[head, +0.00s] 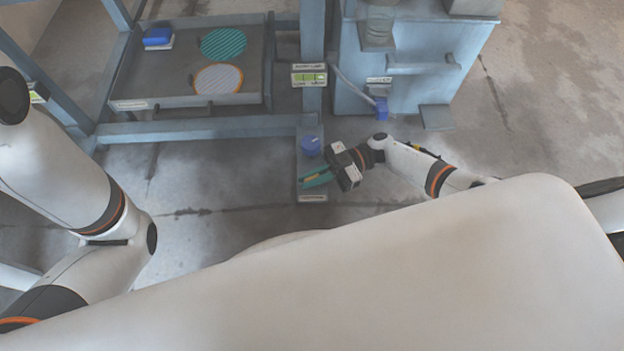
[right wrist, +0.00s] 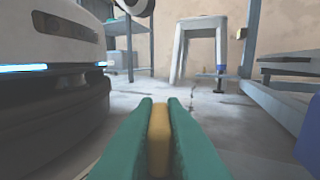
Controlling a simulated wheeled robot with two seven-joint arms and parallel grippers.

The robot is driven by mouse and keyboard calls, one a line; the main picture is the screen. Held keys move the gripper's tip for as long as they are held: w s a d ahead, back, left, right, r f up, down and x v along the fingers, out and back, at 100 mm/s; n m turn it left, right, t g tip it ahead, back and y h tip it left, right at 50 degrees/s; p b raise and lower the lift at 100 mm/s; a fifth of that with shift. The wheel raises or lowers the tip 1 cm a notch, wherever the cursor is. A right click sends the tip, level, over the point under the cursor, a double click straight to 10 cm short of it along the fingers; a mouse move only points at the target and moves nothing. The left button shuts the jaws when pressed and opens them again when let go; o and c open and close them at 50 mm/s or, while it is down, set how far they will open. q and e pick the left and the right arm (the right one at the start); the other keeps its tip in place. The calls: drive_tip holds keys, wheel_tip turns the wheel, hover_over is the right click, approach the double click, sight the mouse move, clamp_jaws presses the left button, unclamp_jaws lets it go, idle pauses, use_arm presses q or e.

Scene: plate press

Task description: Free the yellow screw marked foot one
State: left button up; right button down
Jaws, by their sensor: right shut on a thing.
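My right gripper (head: 318,177) has teal fingers and reaches in from the right, low over the front end of a grey foot plate (head: 304,163). In the right wrist view its fingers (right wrist: 159,130) are shut on a yellow piece, which looks like the yellow screw (right wrist: 159,145). The fingers hide the screw in the head view. A small label (head: 313,198) is on the plate's front end, too small to read. My left arm shows at the left, but its gripper is out of view.
A blue round knob (head: 311,145) stands on the plate, just behind the fingers. A frame post rises behind it with a green-marked label (head: 309,75). A grey tray (head: 185,88) at the left holds two discs and a blue-topped block. A blue-grey cabinet (head: 415,75) stands at the back right.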

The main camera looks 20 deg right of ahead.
drive_tip(key=c, duration=1.5)
unclamp_jaws()
drive_tip(key=w+d, duration=0.1)
drive_tip(key=d, duration=1.1)
drive_tip(key=shift+w, duration=0.2)
